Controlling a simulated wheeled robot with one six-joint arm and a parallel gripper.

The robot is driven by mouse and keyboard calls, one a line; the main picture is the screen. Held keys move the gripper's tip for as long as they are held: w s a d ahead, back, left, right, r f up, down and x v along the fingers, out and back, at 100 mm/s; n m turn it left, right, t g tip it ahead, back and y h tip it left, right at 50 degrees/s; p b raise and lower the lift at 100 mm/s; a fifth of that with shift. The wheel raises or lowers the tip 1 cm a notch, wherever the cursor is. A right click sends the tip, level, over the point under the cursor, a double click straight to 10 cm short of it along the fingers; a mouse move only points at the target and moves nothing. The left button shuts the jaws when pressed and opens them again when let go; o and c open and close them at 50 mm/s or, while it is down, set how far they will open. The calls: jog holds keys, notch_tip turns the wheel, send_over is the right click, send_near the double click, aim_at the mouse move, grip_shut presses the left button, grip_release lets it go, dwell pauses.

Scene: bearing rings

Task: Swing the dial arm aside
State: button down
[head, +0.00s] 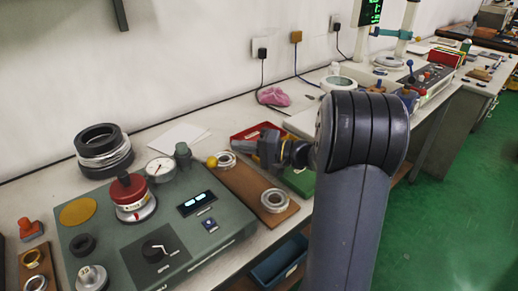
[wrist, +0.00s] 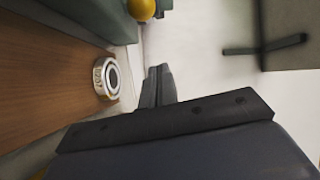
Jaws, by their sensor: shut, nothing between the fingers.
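The dial gauge (head: 160,168) has a white round face and sits on the green-grey test station (head: 215,218), beside a short grey-green post (head: 183,154). A yellow ball knob (head: 212,162) is right of the post; its link to the dial arm is not clear. The knob also shows at the top of the wrist view (wrist: 142,8). My gripper (head: 262,148) is right of the knob, apart from it, above the bench. In the wrist view my fingers (wrist: 158,84) are together and empty. A red-topped spindle (head: 130,190) stands left of the dial.
A wooden board (head: 252,188) with metal rings (head: 274,200) lies right of the station; one ring also shows in the wrist view (wrist: 105,77). Stacked dark and silver rings (head: 103,150) stand at the back left. A red tray (head: 250,133) is behind my gripper.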

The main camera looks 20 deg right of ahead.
jog(key=a, duration=0.3)
jog(key=shift+s+a+f, duration=0.15)
jog(key=shift+s+f, duration=0.1)
jog(key=shift+s, duration=0.1)
jog(key=shift+s+a+f, duration=0.15)
jog(key=shift+s+a, duration=0.25)
jog(key=shift+a, duration=0.1)
